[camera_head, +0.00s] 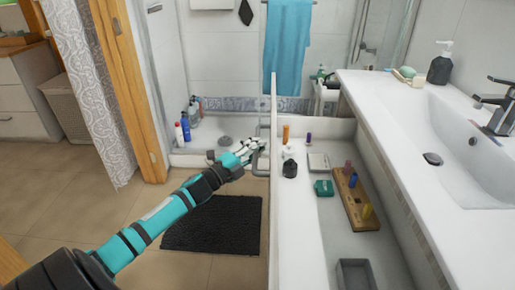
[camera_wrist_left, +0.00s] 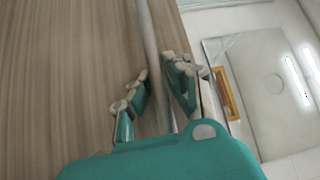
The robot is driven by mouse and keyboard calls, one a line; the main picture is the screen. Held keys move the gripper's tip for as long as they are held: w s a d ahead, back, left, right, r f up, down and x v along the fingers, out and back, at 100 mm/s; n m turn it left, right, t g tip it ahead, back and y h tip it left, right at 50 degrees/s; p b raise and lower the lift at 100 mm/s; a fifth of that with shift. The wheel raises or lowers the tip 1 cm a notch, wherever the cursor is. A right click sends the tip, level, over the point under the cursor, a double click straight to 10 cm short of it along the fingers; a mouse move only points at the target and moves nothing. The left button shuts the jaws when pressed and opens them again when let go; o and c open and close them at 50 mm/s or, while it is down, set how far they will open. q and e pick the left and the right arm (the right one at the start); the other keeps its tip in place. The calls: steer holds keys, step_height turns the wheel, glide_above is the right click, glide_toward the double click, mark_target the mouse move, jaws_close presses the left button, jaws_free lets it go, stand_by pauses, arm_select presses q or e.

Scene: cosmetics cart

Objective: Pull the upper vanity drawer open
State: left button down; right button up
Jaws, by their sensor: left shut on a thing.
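The upper vanity drawer (camera_head: 312,222) stands pulled out from under the white countertop, and its inside shows from above. Its grey bar handle (camera_head: 259,164) is on the outer side of the drawer front. My left gripper (camera_head: 247,149) is at this handle, shut on it. In the left wrist view the handle (camera_wrist_left: 150,35) runs between the two fingers of my left gripper (camera_wrist_left: 160,90), beside a wood-grain drawer front (camera_wrist_left: 70,70). My right gripper is in neither view.
The drawer holds a wooden tray (camera_head: 353,207), a teal box (camera_head: 323,188), a dark bottle (camera_head: 290,168) and a grey bin (camera_head: 354,275). A washbasin (camera_head: 450,150) is at the right. A dark mat (camera_head: 215,224) lies on the floor below my left arm. A wooden door frame (camera_head: 133,80) stands at the left.

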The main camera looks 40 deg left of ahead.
arm_select(q)
steer(key=c, duration=1.3)
jaws_free()
steer(key=shift+d+f, duration=0.15)
steer(key=shift+f, duration=0.2)
steer(key=shift+r, duration=0.2)
steer(key=v, duration=1.2)
